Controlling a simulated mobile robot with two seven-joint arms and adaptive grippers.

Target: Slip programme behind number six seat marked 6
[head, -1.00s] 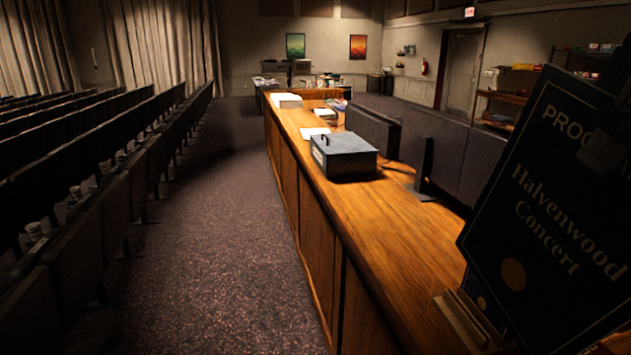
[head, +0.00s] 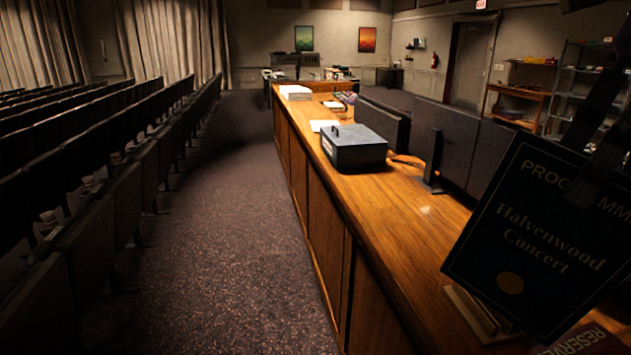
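The programme (head: 535,245) is a dark card with a thin border, the words "PROGRAMME" and "Halvenwood Concert" and an orange disc. It is tilted at the right of the head view, above the near end of the desk. My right gripper (head: 598,172) is dark against it and appears shut on its upper edge; the fingertips are hard to make out. Rows of dark seats (head: 95,262) stand at the left, with small pale things in some gaps between them. I cannot read a 6 on any seat. My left gripper is not in view.
A long wooden desk (head: 390,225) runs away from me, with a grey box (head: 354,147) and dark monitors (head: 455,140) on it. A pale wooden holder (head: 480,312) and a RESERVED card (head: 588,342) are near the programme. The carpeted aisle (head: 225,235) is clear.

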